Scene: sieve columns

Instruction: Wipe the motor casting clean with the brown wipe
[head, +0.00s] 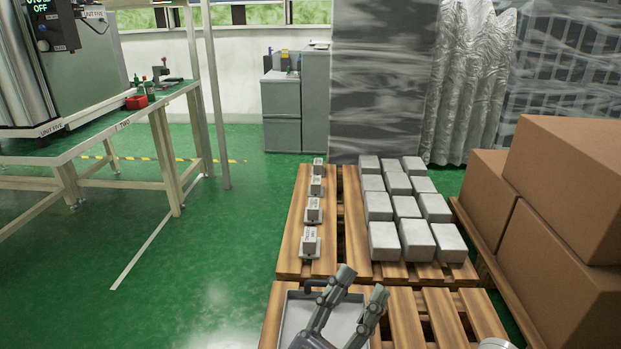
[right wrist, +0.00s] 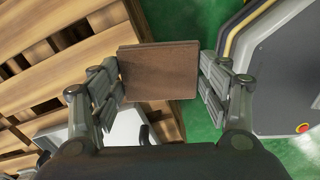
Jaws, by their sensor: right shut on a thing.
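In the right wrist view the brown wipe (right wrist: 158,70), a flat brown rectangle, sits between the fingers of my right gripper (right wrist: 160,82), which is shut on it. I cannot tell which piece is the motor casting. A row of small grey labelled pieces (head: 310,242) stands on the left of the far pallet, and larger grey blocks (head: 385,243) stand to their right.
Wooden pallets (head: 405,318) lie on the green floor. Large cardboard boxes (head: 570,180) stand close on the right. A workbench (head: 130,132) with a red box (head: 136,102) is at the left, and a grey cabinet (head: 296,105) stands at the back. Open floor lies left of the pallets.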

